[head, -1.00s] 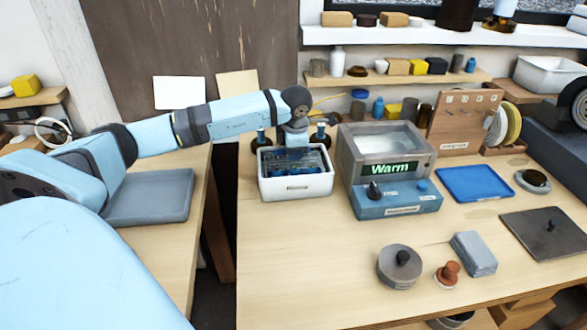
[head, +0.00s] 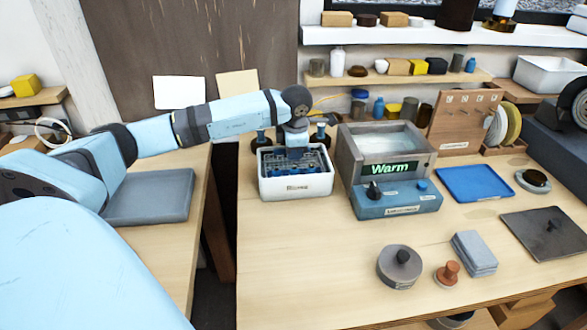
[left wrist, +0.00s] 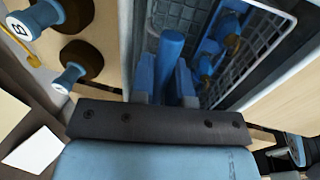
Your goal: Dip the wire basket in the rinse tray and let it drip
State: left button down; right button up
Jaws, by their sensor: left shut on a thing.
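The white rinse tray (head: 297,189) stands on the bench left of the warm unit. The wire basket (head: 318,160) is within the tray's rim in the head view; how deep it sits is unclear. Blue parts show in its mesh. My left gripper (head: 295,148) points down over the basket. In the left wrist view, the gripper (left wrist: 168,85) is shut on the basket's upright blue handle (left wrist: 172,45). The wire mesh (left wrist: 265,45) lies beside the handle, with blue parts inside. My right gripper is not in view.
The warm unit (head: 397,200) stands close to the tray's right. A blue mat (head: 473,184) lies farther right. A round grey weight (head: 398,268) is at the front. The bench before the tray is clear.

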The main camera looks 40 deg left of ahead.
pick_arm(q)
jog(key=shift+r, duration=0.15)
jog(key=shift+r+p, duration=2.45)
jog(key=shift+r, duration=1.7)
notch_tip(320, 180, up, 4)
jog(key=shift+p, duration=1.15)
